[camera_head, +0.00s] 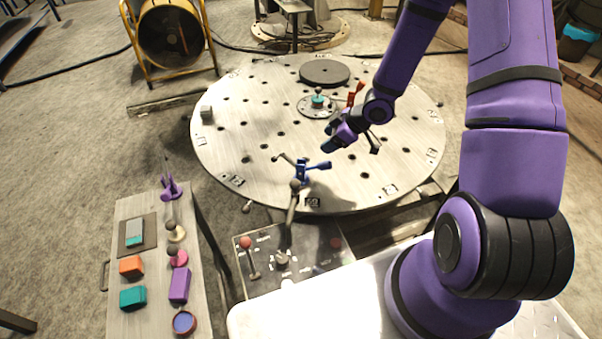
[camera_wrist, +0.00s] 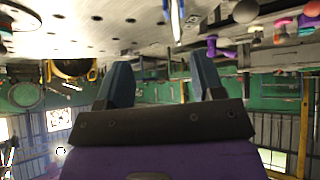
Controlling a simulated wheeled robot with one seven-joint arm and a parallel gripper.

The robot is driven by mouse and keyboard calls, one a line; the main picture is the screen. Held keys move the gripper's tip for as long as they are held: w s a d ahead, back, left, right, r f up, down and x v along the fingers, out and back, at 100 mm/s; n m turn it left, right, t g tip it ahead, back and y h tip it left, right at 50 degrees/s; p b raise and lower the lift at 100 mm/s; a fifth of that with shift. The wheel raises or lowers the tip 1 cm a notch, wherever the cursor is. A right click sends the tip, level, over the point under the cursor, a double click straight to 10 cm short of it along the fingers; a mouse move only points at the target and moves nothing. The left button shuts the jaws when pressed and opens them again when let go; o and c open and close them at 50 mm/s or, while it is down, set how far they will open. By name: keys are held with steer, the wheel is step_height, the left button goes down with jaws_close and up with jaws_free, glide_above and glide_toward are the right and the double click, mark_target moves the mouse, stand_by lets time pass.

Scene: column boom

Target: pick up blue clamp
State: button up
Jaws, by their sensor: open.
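The blue clamp (camera_head: 303,172) stands on the near part of the round, hole-studded metal table (camera_head: 230,140), close to its front edge. My gripper (camera_head: 331,141) is above the table, behind and a little right of the clamp and apart from it. Its two dark blue fingers (camera_wrist: 161,70) are spread with nothing between them in the wrist view. That view looks upside down, with the table top along its upper edge. A pale bar with some blue at the top of the wrist view may be part of the clamp; I cannot tell.
A red clamp (camera_head: 356,92) and a dark disc (camera_head: 324,72) are farther back on the table. A small grey block (camera_head: 207,113) sits at its left. A control panel (camera_head: 262,275) is in front. A side bench (camera_head: 122,212) holds several coloured items. A yellow-framed fan (camera_head: 170,38) stands behind.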

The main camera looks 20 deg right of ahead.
mark_target(302, 162)
steer(key=a+f, duration=0.1)
steer(key=s+f+y, duration=0.1)
steer(key=f, duration=0.1)
steer(key=shift+a+y, duration=0.3)
steer(key=shift+a, duration=0.05)
steer(key=x, duration=0.5)
steer(key=shift+a+f, duration=0.1)
steer(key=shift+f, duration=0.05)
steer(key=shift+w+x, duration=0.2)
steer(key=shift+x, duration=2.45)
steer(key=shift+d, duration=0.25)
steer(key=shift+c, duration=0.3)
steer(key=c, duration=1)
